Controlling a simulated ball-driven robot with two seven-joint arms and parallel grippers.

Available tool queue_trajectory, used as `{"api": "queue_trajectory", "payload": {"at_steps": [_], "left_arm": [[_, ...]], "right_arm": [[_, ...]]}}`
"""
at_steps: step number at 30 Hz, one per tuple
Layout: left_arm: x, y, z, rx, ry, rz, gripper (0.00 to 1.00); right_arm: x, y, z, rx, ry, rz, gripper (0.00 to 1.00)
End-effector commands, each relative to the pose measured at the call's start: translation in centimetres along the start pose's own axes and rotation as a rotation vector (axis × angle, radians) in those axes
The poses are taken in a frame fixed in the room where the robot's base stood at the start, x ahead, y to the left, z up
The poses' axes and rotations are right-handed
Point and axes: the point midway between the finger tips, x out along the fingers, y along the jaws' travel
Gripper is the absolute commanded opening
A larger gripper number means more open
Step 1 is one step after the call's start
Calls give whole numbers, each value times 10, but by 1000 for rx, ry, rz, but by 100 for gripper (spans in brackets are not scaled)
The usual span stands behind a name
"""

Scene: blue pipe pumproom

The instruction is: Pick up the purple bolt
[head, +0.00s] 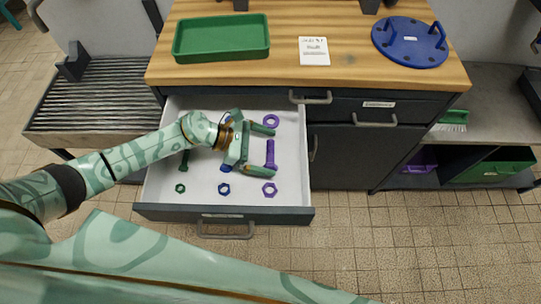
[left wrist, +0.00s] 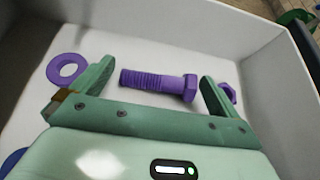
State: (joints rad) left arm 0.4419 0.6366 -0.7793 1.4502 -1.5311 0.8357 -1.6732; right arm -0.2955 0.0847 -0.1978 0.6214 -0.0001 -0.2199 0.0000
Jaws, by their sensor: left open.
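The purple bolt (head: 270,152) lies on its side on the white floor of the open drawer (head: 205,208). In the head view its head end is nearer to me. My left gripper (head: 274,151) is inside the drawer, open, with its fingers pointing right towards the bolt. In the left wrist view the bolt (left wrist: 158,84) lies across the gap between the open fingertips, its threaded end near the left finger and its head near the right finger. I see no finger closed on it. My right gripper is not in view.
A purple washer (head: 271,121) and purple nut (head: 269,189) lie beyond either finger. A blue nut (head: 224,189), green nut (head: 180,188) and green bolt (head: 184,161) share the drawer. A green tray (head: 222,38) stands above.

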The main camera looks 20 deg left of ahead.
Motion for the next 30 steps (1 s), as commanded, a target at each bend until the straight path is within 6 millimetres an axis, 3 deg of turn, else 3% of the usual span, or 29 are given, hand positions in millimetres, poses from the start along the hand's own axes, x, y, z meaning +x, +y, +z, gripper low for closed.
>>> {"api": "queue_trajectory", "payload": {"at_steps": [2, 7, 8, 20, 24, 30], "left_arm": [[0, 0, 0, 0, 0, 0, 100], [0, 0, 0, 0, 0, 0, 56], [0, 0, 0, 0, 0, 0, 51], [-6, 1, 12, 3, -3, 1, 51], [-18, 1, 32, 7, -3, 2, 51], [-28, -34, 86, 10, -5, 0, 51]], "right_arm": [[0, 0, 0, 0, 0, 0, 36], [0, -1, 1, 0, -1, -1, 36], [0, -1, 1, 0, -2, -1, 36], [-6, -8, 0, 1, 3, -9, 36], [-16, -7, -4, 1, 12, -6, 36], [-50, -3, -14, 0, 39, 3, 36]]}}
